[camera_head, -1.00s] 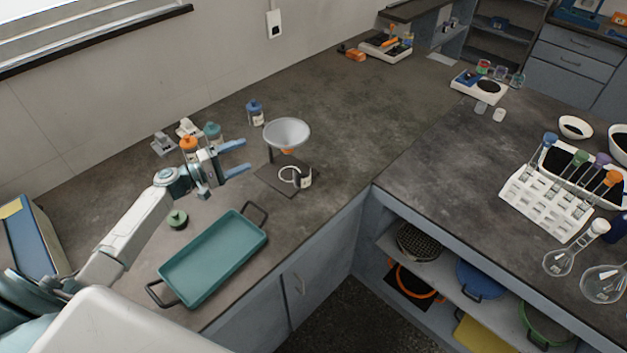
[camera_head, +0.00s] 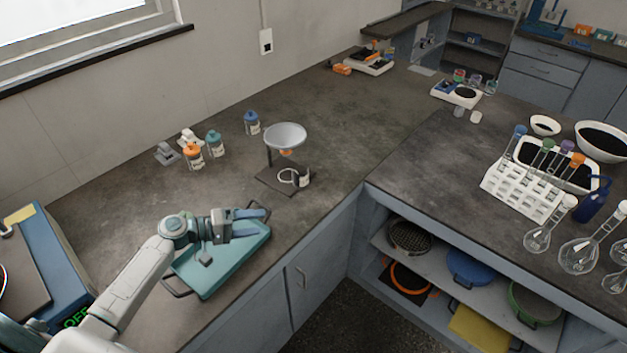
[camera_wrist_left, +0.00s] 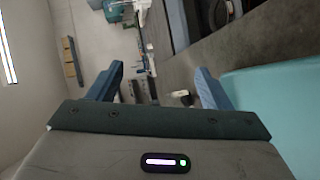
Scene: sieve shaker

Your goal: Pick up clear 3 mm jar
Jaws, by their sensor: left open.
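Three lidded jars stand on the counter near the wall in the head view: one orange (camera_head: 193,156), one teal-lidded (camera_head: 215,144) and one blue-lidded (camera_head: 251,123). Their labels are too small to read, so I cannot tell which is the 3 mm jar. My left gripper (camera_head: 259,220) is open and empty above the teal tray (camera_head: 222,277), well in front of the jars. Its two blue fingers also show apart in the left wrist view (camera_wrist_left: 158,86), with nothing between them. My right gripper is not in view.
A blue device (camera_head: 50,255) is at left. A white tube rack (camera_head: 525,190) and glass flasks (camera_head: 578,255) are on the right counter. The counter between jars and tray is mostly clear.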

